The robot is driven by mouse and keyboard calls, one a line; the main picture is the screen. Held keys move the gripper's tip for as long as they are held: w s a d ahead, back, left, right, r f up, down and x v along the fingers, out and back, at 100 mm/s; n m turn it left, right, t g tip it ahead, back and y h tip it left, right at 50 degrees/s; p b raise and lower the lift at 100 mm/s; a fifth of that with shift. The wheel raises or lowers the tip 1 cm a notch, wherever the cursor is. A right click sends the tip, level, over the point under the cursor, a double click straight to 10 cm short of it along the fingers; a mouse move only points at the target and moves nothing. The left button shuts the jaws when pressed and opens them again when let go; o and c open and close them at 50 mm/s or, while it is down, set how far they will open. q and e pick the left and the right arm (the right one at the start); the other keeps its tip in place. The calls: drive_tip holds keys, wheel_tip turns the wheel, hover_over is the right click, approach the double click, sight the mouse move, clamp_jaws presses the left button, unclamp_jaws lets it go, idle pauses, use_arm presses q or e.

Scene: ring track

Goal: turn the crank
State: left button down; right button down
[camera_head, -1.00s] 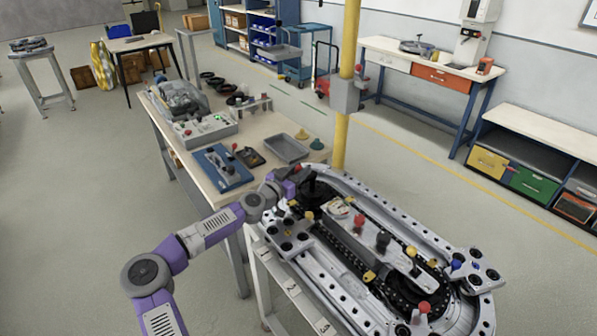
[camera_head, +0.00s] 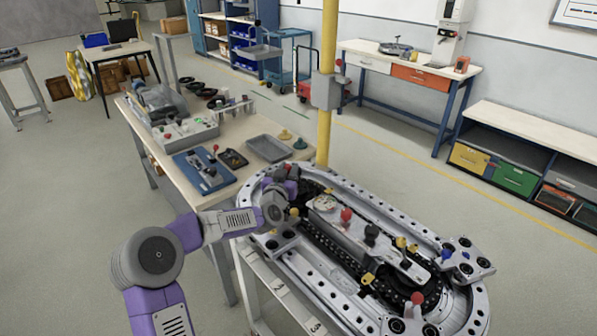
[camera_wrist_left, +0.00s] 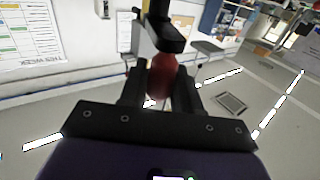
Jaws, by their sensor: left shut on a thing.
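The oval ring track (camera_head: 363,189) lies at the centre right in the head view, with a dark inner chain. My left gripper (camera_head: 281,185) is at the track's far left end, where my wrist hides the crank in that view. In the left wrist view, my left gripper (camera_wrist_left: 160,92) is shut on the crank's red handle (camera_wrist_left: 163,75). A black crank part (camera_wrist_left: 166,37) shows just beyond the handle. My right gripper is in neither view.
Red (camera_head: 346,215), black (camera_head: 371,233) and yellow knobs stand along the track's middle. A wooden bench (camera_head: 219,180) with a grey tray (camera_head: 268,148) stands left of the track. A yellow post (camera_head: 326,130) rises close behind the track's far end.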

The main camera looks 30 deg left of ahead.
use_arm(q)
drive_tip(key=shift+f, duration=0.15)
drive_tip(key=c, duration=0.9)
unclamp_jaws()
drive_tip(key=shift+a, duration=0.1)
drive_tip(key=shift+s, duration=0.1)
drive_tip(key=shift+v, duration=3.7)
